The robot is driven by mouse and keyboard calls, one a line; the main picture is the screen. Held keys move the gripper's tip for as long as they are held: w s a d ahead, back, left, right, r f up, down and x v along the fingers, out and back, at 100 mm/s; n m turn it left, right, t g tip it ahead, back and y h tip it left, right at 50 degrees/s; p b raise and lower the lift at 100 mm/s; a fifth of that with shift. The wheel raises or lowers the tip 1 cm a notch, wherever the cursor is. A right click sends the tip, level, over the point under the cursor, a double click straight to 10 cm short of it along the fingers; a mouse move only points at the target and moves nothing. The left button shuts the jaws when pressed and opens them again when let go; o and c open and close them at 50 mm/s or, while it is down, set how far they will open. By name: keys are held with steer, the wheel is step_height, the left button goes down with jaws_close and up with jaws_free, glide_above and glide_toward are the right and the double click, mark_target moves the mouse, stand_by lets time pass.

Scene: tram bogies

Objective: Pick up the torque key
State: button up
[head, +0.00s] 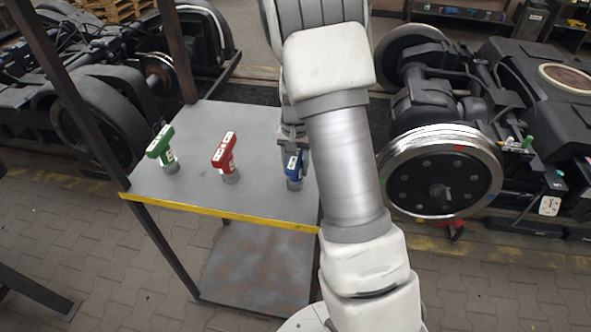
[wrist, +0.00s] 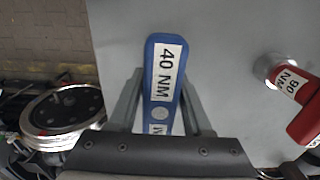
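A blue torque key (head: 293,168) with a white label stands on the grey table top near its right side, partly hidden by my arm. In the wrist view the blue key (wrist: 163,70) reads "40 NM". My gripper (wrist: 162,80) is over it, with one finger on each side of the handle. Narrow gaps show beside the handle, so the fingers look open. In the head view my gripper (head: 292,135) is mostly hidden behind my arm.
The grey table (head: 195,195) has a yellow front edge and a lower shelf (head: 258,270). Dark posts (head: 75,95) rise at its left side. A bogie wheel (head: 440,172) stands close to its right, and another bogie (head: 85,90) lies behind on the left.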

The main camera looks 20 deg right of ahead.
jaws_close()
steer(key=shift+r, duration=0.15)
